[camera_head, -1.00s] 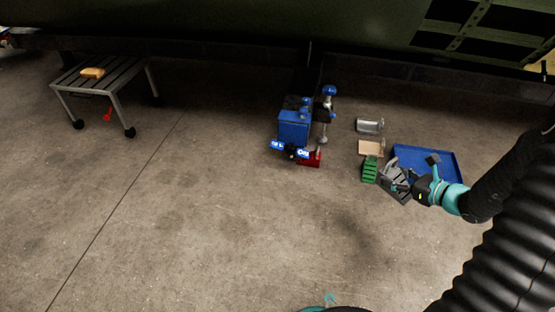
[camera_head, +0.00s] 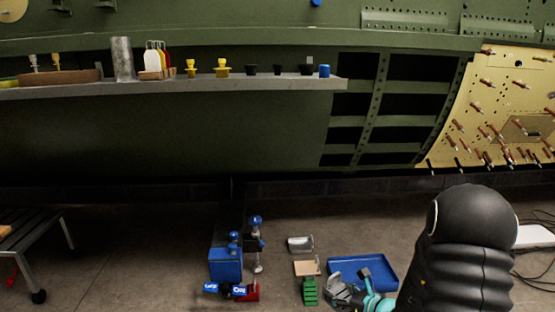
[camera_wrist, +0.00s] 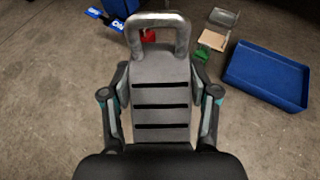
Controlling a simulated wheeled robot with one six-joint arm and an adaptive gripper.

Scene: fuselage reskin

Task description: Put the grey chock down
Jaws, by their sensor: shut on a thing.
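The grey chock (camera_wrist: 160,95) is a ribbed grey wedge with a loop handle at its far end. In the wrist view it lies between the two fingers of my gripper (camera_wrist: 160,110), which is shut on it. In the head view the chock (camera_head: 338,291) and my gripper (camera_head: 365,292) show small at the bottom, in front of the blue tray (camera_head: 385,264) and right of a green ribbed block (camera_head: 310,291). My arm hides part of the gripper. I cannot tell whether the chock touches the floor.
A blue box (camera_head: 225,265) and a red piece (camera_head: 251,291) stand left of the green block. A slatted table (camera_head: 40,240) is at far left. Open floor shows at left (camera_wrist: 50,100).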

